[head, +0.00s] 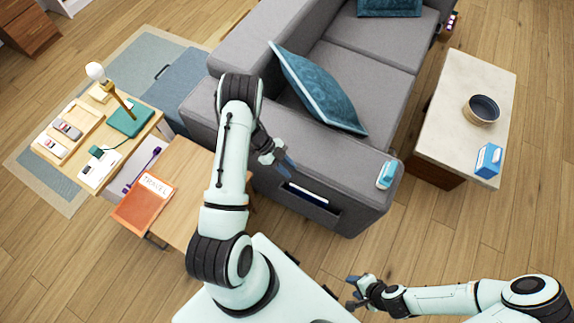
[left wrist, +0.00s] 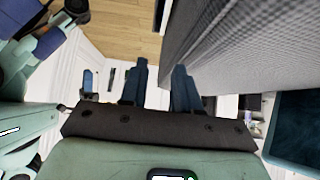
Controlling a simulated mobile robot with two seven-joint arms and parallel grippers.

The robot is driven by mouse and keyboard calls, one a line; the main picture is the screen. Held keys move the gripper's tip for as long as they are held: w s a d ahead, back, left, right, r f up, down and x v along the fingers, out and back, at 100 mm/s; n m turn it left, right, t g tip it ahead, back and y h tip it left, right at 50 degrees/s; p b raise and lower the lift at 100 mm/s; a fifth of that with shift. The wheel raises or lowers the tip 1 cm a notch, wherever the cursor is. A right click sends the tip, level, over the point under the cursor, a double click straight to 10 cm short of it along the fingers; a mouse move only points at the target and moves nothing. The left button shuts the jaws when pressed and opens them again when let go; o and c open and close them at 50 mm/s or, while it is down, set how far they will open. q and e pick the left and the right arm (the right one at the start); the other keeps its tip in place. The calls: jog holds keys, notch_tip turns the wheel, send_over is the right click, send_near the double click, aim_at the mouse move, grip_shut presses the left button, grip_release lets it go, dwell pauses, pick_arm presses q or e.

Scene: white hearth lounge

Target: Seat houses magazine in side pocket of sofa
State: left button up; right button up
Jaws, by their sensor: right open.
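The grey sofa (head: 345,168) has a dark side pocket (head: 328,214) on the outer face of its near arm. A flat item with a white edge and dark blue face (head: 306,193) sits in the pocket, mostly hidden; I cannot read its cover, so I cannot tell if it is the houses magazine. My left gripper (head: 287,166) is just above and left of the pocket, beside the sofa arm. In the left wrist view its fingers (left wrist: 160,88) are apart with nothing between them. My right gripper (head: 354,292) is open and empty, low over the floor.
A desk with a lamp (head: 97,73) stands at the left. A light blue box (head: 387,175) sits on the sofa arm. A coffee table (head: 462,82) holds a dark bowl (head: 482,109) and a blue box (head: 488,160).

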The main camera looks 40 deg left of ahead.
pick_arm(q)
jog(key=shift+w, duration=0.25)
jog(key=v, duration=1.3)
jog(key=shift+s+a, duration=0.15)
jog(key=shift+s, duration=0.2)
jog(key=shift+r, duration=0.1)
